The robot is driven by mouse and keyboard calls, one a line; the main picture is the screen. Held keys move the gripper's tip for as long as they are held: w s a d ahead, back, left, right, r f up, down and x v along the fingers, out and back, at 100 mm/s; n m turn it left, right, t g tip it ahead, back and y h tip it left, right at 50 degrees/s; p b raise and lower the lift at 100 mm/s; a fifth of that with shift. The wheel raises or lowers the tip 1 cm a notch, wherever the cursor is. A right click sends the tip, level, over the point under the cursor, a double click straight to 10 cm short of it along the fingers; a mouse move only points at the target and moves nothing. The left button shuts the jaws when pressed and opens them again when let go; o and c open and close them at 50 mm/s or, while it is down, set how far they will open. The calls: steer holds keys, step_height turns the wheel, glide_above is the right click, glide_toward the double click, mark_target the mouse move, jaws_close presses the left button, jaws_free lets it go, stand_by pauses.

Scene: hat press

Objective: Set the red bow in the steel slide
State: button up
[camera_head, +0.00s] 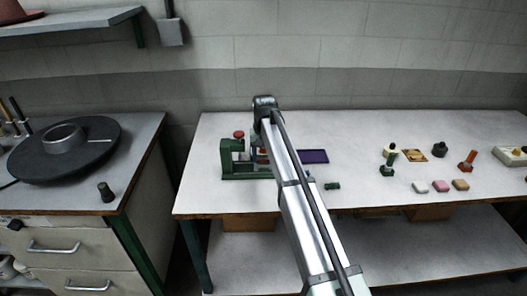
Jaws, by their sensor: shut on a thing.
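A green press (238,172) with a red knob on top stands at the left part of the white table. My arm reaches over the table, and its end comes down at the press's right side. My gripper (262,158) is small and partly hidden behind my own arm link. It is shut on a small reddish thing, which I take to be the red bow (262,151), inside or just beside the press opening. The steel slide cannot be made out clearly. I cannot tell whether the bow touches it.
A purple tray (313,157) lies right of my arm, with a small green piece (332,186) in front. Green, black and orange stamps, a yellow-brown tile (413,155) and small pale blocks stand farther right. A left bench carries a dark round hat form (98,150).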

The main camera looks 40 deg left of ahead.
steer(key=shift+f, duration=0.35)
steer(key=shift+f, duration=0.45)
stand_by(0.9)
steer(key=o, duration=1.1)
steer(key=shift+r, duration=0.1)
step_height(320, 180, up, 14)
steer(key=shift+f, duration=0.2)
